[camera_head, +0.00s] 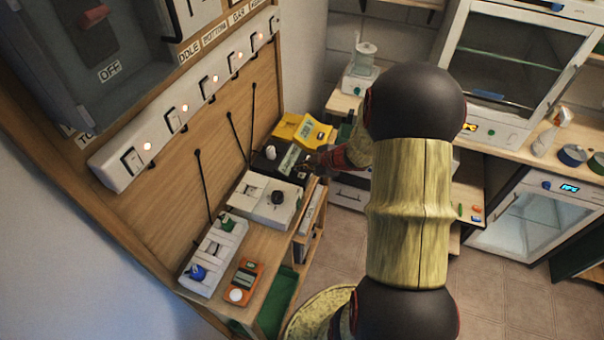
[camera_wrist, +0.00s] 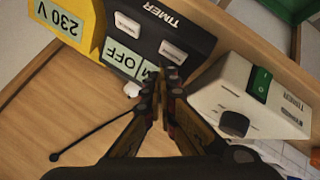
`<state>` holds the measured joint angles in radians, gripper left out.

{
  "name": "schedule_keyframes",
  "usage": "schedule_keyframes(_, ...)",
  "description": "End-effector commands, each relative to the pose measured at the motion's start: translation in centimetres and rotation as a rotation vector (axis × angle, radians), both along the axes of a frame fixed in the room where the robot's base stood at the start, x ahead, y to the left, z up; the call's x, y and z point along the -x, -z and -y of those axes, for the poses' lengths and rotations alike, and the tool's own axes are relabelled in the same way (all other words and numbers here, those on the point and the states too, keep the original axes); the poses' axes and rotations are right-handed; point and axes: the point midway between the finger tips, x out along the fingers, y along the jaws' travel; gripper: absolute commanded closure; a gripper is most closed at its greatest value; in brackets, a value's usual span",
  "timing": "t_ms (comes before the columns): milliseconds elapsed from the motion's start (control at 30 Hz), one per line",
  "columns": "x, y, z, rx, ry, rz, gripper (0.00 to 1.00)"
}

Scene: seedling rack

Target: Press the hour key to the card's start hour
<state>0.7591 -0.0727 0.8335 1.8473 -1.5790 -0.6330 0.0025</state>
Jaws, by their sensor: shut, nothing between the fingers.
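The black timer (camera_wrist: 200,42) lies upside down in the wrist view, with "TIMER" on its edge. It has two pale keys (camera_wrist: 128,25) (camera_wrist: 173,51), whose lettering is too small to read. Its pale green display (camera_wrist: 124,60) reads "OFF", with more text partly hidden by my fingers. The timer (camera_head: 268,158) also shows in the head view, beyond my arm's end. My gripper (camera_wrist: 165,72) is shut and empty, its tips over the display's edge near one key. Whether it touches is unclear. I cannot make out which paper is the card.
A yellow box (camera_wrist: 70,28) marked "230 V" stands on one side of the timer. A white box (camera_wrist: 245,100) with a green switch and dark knob stands on the other. An orange meter (camera_head: 243,282) lies on the bench.

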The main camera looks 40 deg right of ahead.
Motion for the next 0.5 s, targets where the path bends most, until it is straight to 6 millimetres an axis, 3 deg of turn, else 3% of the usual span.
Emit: schedule_keyframes(500, 0.01, 0.82, 0.0, 0.0, 0.0, 0.0, 1.0)
